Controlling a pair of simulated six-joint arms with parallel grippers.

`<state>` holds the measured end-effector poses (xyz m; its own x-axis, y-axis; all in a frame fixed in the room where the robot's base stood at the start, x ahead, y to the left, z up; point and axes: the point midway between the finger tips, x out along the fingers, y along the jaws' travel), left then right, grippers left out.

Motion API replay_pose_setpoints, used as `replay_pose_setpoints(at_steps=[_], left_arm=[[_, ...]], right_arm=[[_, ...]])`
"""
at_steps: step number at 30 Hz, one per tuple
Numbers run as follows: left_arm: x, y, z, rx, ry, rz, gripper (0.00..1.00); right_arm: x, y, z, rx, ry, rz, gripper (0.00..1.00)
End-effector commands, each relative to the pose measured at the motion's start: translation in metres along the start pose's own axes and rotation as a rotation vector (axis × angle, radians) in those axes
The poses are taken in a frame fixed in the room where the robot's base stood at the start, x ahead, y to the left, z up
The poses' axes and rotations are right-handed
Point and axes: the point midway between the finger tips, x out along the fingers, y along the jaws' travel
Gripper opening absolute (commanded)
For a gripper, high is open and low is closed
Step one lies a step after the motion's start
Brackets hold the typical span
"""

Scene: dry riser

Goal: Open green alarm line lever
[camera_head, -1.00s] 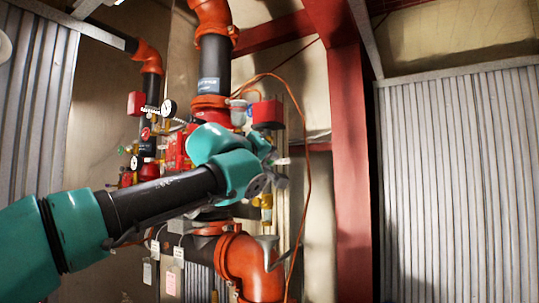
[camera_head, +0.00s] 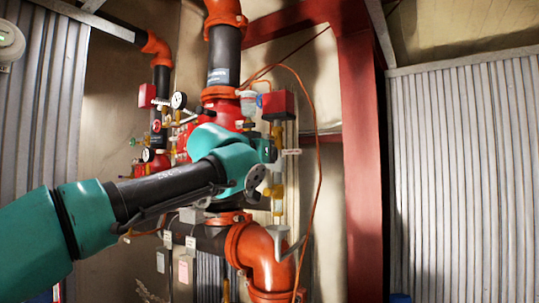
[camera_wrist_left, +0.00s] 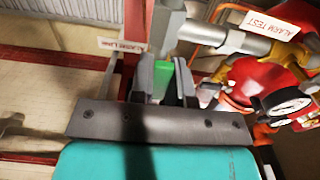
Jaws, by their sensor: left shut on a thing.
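The green alarm line lever (camera_wrist_left: 163,78) shows in the left wrist view as a small green piece between the fingers of my left gripper (camera_wrist_left: 163,85). The gripper is shut on it. A white tag lettered like "alarm line" (camera_wrist_left: 122,45) hangs just left of the fingers. A grey metal valve body or pipe (camera_wrist_left: 167,25) lies just beyond them. In the head view my left arm reaches from the left to the riser, and its teal wrist hides the fingers and the lever. My right gripper is in neither view.
The black and orange riser pipe (camera_head: 223,60) stands behind my wrist, with gauges (camera_head: 179,100) to the left and a red box (camera_head: 278,105) to the right. An "alarm test" tag (camera_wrist_left: 270,25) and a gauge (camera_wrist_left: 290,107) sit close right of the gripper. A red column (camera_head: 360,160) stands right.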

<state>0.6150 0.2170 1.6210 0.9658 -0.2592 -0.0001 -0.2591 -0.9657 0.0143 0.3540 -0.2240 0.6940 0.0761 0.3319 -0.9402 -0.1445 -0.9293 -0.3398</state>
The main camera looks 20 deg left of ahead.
Motion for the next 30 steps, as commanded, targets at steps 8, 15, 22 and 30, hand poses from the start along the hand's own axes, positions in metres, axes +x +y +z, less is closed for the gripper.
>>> replay_pose_setpoints(at_steps=[8, 15, 22, 30], left_arm=[[-0.0001, -0.0016, 0.0000, 0.032, 0.000, -0.001, 0.00], [-0.0001, -0.0017, -0.0001, 0.032, 0.000, -0.001, 0.00], [-0.0001, -0.0015, -0.0001, 0.031, 0.000, 0.000, 0.38], [-0.0001, -0.0013, -0.0001, 0.030, 0.000, 0.000, 0.43]], right_arm=[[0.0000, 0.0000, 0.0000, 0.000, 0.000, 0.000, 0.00], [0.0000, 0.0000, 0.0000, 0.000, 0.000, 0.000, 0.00], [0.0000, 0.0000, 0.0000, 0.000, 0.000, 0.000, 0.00], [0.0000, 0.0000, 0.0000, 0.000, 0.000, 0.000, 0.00]])
